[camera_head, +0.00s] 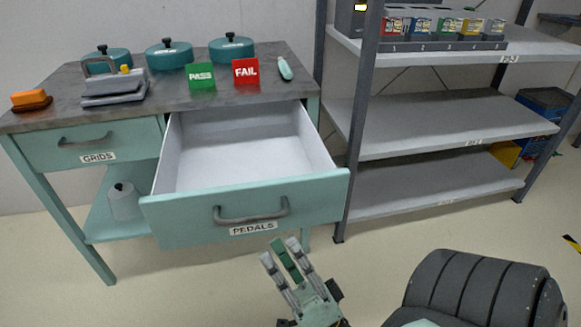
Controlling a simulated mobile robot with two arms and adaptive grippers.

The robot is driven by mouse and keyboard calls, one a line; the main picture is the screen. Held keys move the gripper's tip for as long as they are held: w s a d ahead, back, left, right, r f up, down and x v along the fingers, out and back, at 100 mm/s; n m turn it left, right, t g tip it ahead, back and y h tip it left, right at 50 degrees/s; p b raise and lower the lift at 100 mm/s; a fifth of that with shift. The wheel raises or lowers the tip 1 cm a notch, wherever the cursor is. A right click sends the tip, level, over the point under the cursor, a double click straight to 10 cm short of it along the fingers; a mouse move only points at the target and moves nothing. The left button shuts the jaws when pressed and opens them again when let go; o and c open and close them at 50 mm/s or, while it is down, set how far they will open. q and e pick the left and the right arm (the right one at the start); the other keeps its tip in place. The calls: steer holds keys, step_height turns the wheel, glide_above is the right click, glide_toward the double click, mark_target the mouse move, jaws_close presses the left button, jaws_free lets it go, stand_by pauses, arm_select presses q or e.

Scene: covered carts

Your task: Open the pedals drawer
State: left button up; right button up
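The pedals drawer (180,220) is pulled far out of the teal workbench, and its white interior (240,150) looks empty. Its front carries a grey bar handle (251,212) and a PEDALS label (253,228). My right gripper (281,249) is in front of the drawer, just below the handle in the picture. My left gripper is not in view.
The closed grids drawer (120,133) is to the left. The worktop (135,113) bears teal pots, a PASS sign (201,77), a FAIL sign (246,71) and an orange block (30,99). A grey shelf rack (440,125) stands close on the right. Floor in front is clear.

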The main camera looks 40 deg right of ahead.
steer(key=v, duration=0.4)
steer(key=shift+w, duration=0.1)
stand_by(0.4)
